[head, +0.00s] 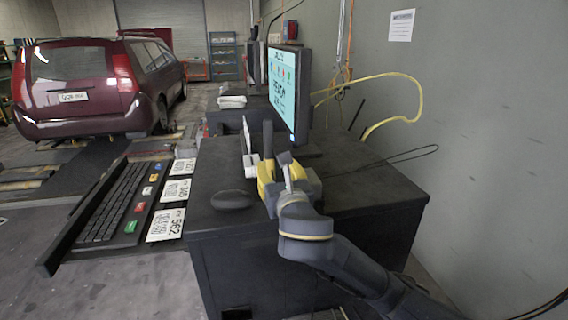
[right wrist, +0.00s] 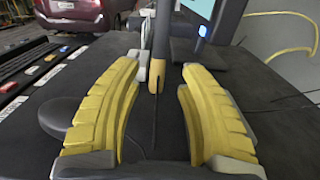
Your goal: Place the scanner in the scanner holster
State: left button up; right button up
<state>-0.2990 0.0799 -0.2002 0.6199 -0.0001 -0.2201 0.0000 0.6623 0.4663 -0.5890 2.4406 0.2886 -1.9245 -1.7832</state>
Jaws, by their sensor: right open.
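A dark upright piece with a yellow-brown edge, which looks like the scanner (head: 268,139), stands over the cabinet top in front of the monitor. In the right wrist view the scanner (right wrist: 160,45) is between my fingers, with a thin dark cord below its lower end. A pale upright piece (head: 247,136) stands just left of it; I cannot tell whether this is the holster. My right gripper (head: 285,180) is open, its yellow fingers (right wrist: 157,95) on either side of the scanner with gaps visible. My left gripper is not in view.
A dark mouse (head: 232,200) lies on the cabinet top (head: 360,190), left of my right gripper. A keyboard (head: 118,203) and number plates (head: 166,224) lie further left. The monitor (head: 284,92) stands behind. A dark cable loops across the right side of the top.

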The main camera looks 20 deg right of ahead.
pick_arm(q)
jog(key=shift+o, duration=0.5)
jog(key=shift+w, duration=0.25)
pick_arm(e)
jog(key=shift+s+a, duration=0.2)
jog(key=shift+s, duration=0.7)
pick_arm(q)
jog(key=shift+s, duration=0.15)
